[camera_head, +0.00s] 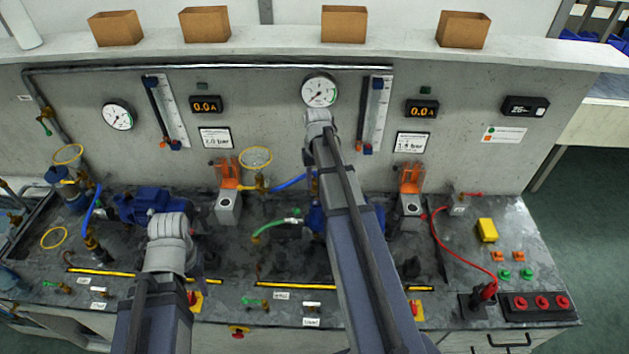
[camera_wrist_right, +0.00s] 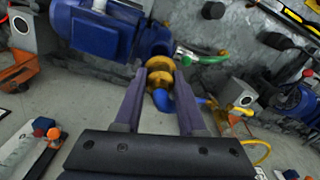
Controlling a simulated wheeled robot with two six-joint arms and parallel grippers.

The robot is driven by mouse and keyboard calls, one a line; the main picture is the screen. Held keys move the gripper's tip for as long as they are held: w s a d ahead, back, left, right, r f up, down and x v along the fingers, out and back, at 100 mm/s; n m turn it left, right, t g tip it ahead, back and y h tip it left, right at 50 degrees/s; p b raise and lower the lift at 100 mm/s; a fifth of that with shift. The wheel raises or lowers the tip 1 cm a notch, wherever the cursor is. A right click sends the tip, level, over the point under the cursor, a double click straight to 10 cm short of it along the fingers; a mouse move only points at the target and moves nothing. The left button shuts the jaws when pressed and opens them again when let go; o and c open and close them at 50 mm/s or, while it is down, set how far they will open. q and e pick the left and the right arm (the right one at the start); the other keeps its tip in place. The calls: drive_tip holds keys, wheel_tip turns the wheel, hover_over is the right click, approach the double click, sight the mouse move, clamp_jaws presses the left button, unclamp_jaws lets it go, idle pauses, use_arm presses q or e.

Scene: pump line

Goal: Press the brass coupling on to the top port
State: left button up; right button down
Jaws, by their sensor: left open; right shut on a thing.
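In the right wrist view, my right gripper (camera_wrist_right: 160,75) is shut on the brass coupling (camera_wrist_right: 159,80), which has a blue hose (camera_wrist_right: 162,101) at its near end. A second brass ring, apparently the top port (camera_wrist_right: 160,62), shows just beyond it against the blue pump (camera_wrist_right: 103,32). The two look lined up and very close; I cannot tell whether they touch or are seated. In the head view my right arm hides the coupling and port; the blue hose (camera_head: 291,182) shows to its left. My left wrist is over the bench at left, its jaws hidden.
A green hose (camera_head: 270,226) lies left of my right arm. Another blue pump (camera_head: 155,205) stands behind my left wrist. A red cable (camera_head: 448,249) crosses the right bench.

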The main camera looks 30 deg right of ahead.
drive_tip(key=shift+f+b, duration=3.2)
drive_tip(key=shift+f, duration=0.05)
drive_tip(key=shift+f+b, duration=0.4)
drive_tip(key=shift+c, duration=2.1)
unclamp_jaws()
drive_tip(key=shift+r+p, duration=3)
wheel_tip(320, 180, up, 8)
drive_tip(key=p, duration=0.8)
drive_tip(key=shift+f, duration=0.1)
